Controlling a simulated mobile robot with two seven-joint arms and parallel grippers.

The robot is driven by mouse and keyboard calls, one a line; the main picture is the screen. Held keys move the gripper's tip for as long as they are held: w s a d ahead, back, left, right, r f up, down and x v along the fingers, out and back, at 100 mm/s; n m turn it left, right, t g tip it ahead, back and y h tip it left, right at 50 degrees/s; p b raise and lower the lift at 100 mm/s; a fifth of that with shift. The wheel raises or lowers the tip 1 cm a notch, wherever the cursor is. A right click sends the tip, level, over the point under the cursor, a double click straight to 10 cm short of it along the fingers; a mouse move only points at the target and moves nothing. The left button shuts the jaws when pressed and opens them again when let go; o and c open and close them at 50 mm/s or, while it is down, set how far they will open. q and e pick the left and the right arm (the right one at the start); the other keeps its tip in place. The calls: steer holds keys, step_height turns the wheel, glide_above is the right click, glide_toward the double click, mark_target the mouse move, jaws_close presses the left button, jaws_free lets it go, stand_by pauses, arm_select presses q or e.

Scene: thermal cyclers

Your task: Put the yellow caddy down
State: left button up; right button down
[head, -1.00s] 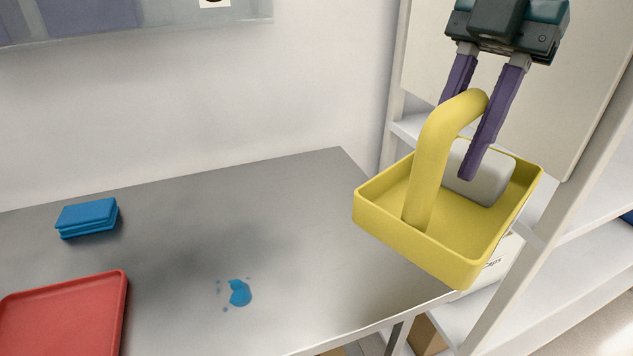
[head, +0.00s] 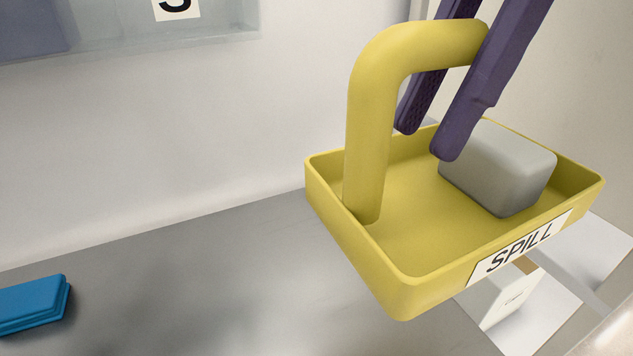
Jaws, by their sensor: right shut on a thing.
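The yellow caddy (head: 420,240) is a shallow tray with a thick arched handle and a "SPILL" label on its front wall. It hangs in the air at the right of the head view, over the grey bench's right end. A grey block (head: 498,168) sits inside it. My right gripper (head: 422,142) has its two purple fingers shut on the top bar of the handle. The far part of the handle is hidden behind the fingers. My left gripper is not in view.
The grey bench top (head: 200,290) is clear in its visible middle. A blue stacked item (head: 33,304) lies at the far left. White shelving with a white box (head: 508,298) stands at right, below the caddy. A translucent wall unit (head: 130,27) hangs at upper left.

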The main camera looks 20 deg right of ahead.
mark_target(473, 179)
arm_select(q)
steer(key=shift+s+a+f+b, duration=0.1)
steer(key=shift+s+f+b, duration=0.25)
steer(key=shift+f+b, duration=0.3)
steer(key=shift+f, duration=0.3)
arm_select(e)
steer(key=shift+s+f, duration=0.15)
steer(key=shift+f, duration=4.7)
steer(key=shift+s+f, duration=0.1)
steer(key=shift+f, duration=4.75)
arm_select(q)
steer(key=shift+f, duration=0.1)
arm_select(e)
steer(key=shift+f, duration=0.1)
steer(key=c, duration=0.6)
jaws_free()
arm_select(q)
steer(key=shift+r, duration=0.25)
arm_select(e)
steer(key=v, duration=1.2)
